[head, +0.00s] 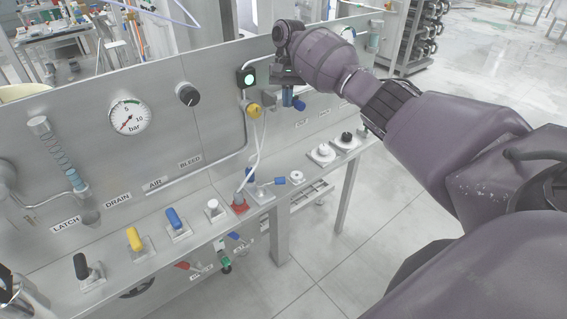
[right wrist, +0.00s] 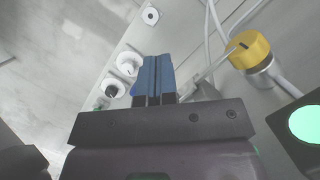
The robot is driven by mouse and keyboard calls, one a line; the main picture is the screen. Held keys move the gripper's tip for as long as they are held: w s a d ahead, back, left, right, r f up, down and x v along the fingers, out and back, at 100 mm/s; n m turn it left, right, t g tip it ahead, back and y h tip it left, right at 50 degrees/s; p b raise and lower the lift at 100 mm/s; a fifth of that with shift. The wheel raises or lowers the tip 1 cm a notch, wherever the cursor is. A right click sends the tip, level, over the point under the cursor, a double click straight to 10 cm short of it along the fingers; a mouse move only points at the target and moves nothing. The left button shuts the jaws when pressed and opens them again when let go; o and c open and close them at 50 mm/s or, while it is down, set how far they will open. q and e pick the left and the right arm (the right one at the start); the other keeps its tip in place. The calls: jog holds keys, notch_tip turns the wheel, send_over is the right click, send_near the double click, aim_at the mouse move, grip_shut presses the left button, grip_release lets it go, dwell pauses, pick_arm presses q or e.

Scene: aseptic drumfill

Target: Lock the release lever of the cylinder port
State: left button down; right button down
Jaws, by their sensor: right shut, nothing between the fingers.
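My right gripper (head: 289,96) hangs in front of the upright panel, right of the yellow knob. Its blue fingers also show in the right wrist view (right wrist: 155,78), pressed together and empty. A small lever with a blue handle (head: 280,182) sits on the shelf, beside a hose fitting with a red base (head: 240,203). The gripper is well above this lever and apart from it. No label marks the cylinder port, so I cannot tell for sure which lever is its release lever. My left gripper is not in view.
A yellow knob (head: 253,110) and a green lamp (head: 249,79) sit on the panel. White hoses (head: 262,140) run down to the shelf. Black, yellow and blue handles (head: 174,218) line its left part. Two round fittings (head: 321,153) stand further right. Open floor lies in front.

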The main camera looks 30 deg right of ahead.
pick_arm(q)
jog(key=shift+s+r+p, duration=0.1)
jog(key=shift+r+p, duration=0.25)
jog(key=shift+p, duration=0.2)
pick_arm(e)
send_near(272, 182)
jog(key=d+f, duration=0.1)
jog(key=f, duration=0.1)
jog(key=d+f, duration=0.1)
jog(key=f, duration=0.1)
jog(key=s+d+f, duration=0.1)
jog(key=d+f, duration=0.1)
jog(key=f, duration=0.1)
jog(key=shift+s, duration=0.1)
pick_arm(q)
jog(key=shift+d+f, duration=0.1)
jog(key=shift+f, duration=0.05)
pick_arm(e)
jog(key=shift+f, duration=0.1)
